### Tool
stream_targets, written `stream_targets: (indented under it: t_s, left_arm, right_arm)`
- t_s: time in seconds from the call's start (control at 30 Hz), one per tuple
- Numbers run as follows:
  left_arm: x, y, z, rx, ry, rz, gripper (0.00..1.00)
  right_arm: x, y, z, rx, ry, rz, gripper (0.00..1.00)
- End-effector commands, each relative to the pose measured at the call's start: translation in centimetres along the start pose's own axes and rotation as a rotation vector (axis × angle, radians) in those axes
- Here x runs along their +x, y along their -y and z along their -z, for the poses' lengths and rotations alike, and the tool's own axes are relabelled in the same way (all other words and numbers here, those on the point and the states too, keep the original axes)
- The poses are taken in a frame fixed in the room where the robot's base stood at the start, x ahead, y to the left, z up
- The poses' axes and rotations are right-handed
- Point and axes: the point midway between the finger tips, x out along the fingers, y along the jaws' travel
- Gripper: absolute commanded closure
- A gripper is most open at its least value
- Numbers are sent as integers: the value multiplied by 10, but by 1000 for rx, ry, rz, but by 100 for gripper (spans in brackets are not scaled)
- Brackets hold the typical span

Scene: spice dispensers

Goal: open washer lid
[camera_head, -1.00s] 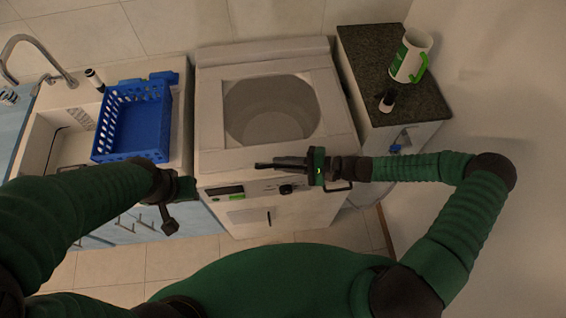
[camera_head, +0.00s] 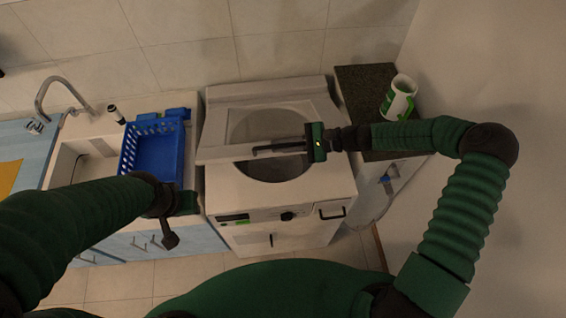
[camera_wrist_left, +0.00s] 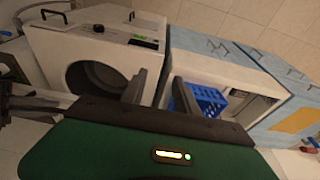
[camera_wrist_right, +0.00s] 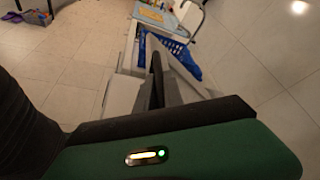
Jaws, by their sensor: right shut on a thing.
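The white washer (camera_head: 275,205) stands in the middle of the head view, with its control panel in front. Its lid (camera_head: 212,154), with a large window, is partly raised and tilted, its front edge above the body. The round drum opening (camera_head: 272,170) shows below and through it. My right gripper (camera_head: 278,148) is shut on the lid's front edge, fingers lying along it; the contact is partly hidden. Its fingers (camera_wrist_right: 163,80) look close together in the right wrist view. My left gripper (camera_head: 170,238) hangs empty in front of the sink cabinet, its fingers (camera_wrist_left: 156,88) apart.
A blue basket (camera_head: 153,155) sits by the sink and tap (camera_head: 62,95) on the left. A dark counter (camera_head: 365,80) on the right holds a white and green jug (camera_head: 398,98). A wall is close on the right. Floor (camera_head: 125,280) shows in front.

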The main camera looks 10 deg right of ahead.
Motion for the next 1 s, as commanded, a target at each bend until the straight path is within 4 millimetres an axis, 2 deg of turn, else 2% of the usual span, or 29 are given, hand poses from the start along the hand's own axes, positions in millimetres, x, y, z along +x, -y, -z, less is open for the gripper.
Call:
stream_targets:
  t_s: [0.03,0.1,0.2,0.33,0.5,0.83,0.93,1.0]
  left_arm:
    - [-8,0,2,0,0,0,64]
    - [-11,0,2,0,0,0,64]
    - [-14,0,3,0,1,0,64]
    - [-16,0,4,0,1,0,64]
    - [-17,0,4,0,1,0,64]
    - [-17,0,4,0,0,0,64]
    - [-17,-1,4,30,0,4,77]
    - [-15,-2,6,136,2,18,86]
  right_arm:
    - [-3,16,-8,-6,-3,-1,100]
    - [-5,32,-13,-6,-2,0,100]
    - [-8,50,-18,-5,-2,0,100]
    - [-9,66,-21,-3,-2,1,100]
    - [-10,74,-22,-1,-1,2,100]
    - [-10,74,-22,0,-2,2,100]
    - [-10,74,-22,0,-3,2,100]
    - [-10,74,-22,0,-3,2,100]
